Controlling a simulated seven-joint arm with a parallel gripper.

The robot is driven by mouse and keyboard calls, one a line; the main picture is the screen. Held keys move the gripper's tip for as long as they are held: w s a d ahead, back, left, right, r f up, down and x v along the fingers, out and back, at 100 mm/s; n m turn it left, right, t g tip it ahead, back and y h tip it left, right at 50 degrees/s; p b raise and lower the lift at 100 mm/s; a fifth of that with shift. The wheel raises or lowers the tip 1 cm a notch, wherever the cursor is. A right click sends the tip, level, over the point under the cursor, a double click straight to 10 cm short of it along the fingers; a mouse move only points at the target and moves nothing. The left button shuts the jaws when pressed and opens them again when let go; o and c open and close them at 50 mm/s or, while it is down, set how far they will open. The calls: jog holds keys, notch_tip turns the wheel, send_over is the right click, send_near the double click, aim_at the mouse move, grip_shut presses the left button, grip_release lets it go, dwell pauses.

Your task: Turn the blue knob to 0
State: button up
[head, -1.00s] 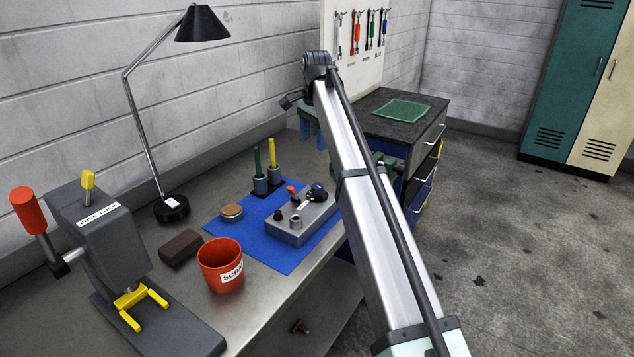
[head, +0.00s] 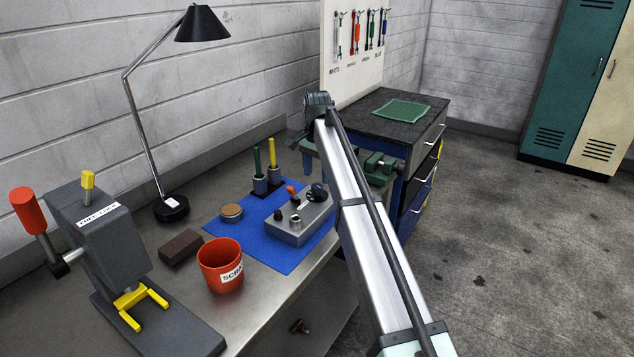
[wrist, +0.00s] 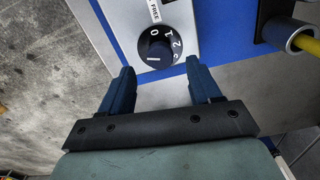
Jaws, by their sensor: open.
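The dark blue knob (head: 318,191) sits on the far right end of the grey control box (head: 288,236). In the wrist view the knob (wrist: 154,50) shows top centre, inside a dark dial with white numerals. The 0 is at its upper left, with 1 and 2 round to the right. A white mark on the knob points toward the bottom of the picture, away from the 0. My gripper (wrist: 158,74) is open and empty, its two blue fingers apart, short of the knob in the picture. In the head view my gripper (head: 308,161) shows small, behind the knob.
The box stands on a blue mat (head: 268,252). Pen holders with a green and a yellow stick (head: 272,152) stand close behind. An orange scrap cup (head: 220,266), a brown block (head: 180,247) and a press (head: 115,250) are to the left. A green vise (head: 380,166) is behind my arm.

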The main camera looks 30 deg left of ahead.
aim_at(317, 185)
jog(key=shift+f, duration=1.9)
jog(key=shift+c, duration=0.4)
jog(key=c, duration=1)
jog(key=shift+o, duration=0.2)
